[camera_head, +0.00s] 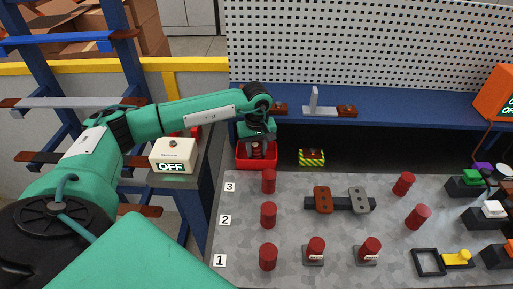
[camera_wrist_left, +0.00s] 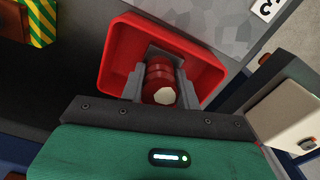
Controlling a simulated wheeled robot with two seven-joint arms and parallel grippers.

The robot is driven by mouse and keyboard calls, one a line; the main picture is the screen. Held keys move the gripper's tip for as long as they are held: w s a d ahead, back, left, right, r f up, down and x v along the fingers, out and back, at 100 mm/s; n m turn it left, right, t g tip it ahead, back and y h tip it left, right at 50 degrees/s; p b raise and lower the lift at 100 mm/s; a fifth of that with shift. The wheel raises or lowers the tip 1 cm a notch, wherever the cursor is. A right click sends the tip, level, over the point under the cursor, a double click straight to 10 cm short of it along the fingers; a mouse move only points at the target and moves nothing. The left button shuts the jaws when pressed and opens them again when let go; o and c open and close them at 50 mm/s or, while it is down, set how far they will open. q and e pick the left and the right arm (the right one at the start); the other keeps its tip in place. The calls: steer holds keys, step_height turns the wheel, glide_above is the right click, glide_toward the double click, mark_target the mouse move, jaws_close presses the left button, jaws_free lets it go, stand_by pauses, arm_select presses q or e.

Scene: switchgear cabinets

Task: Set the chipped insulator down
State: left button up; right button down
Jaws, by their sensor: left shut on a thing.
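The chipped insulator (camera_wrist_left: 160,76) is dark red and ribbed, with a pale patch on its near end. My left gripper (camera_wrist_left: 160,82) is shut on it, one grey finger on each side. In the wrist view they are framed by the walls of a red bin (camera_wrist_left: 208,68). In the head view the left gripper (camera_head: 257,143) points down over the red bin (camera_head: 243,164) at the back of the grey table, and the insulator (camera_head: 256,151) shows just below the fingers. I cannot tell whether it touches the bin's floor. My right gripper is not in view.
Several other red insulators stand or lie on the table (camera_head: 320,215), beside number labels. A yellow-and-black striped block (camera_head: 311,158) is right of the bin. A box marked OFF (camera_head: 173,155) stands left. A blue shelf (camera_head: 390,106) runs behind.

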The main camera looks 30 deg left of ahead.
mark_target(257, 144)
arm_select(q)
steer(key=shift+f, duration=0.15)
steer(key=o, duration=1.1)
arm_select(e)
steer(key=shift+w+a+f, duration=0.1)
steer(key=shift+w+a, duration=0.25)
arm_select(q)
steer(key=shift+r, duration=0.5)
step_height(257, 144, up, 11)
steer(key=b, duration=0.3)
steer(key=shift+f, duration=0.2)
steer(key=shift+r, duration=0.4)
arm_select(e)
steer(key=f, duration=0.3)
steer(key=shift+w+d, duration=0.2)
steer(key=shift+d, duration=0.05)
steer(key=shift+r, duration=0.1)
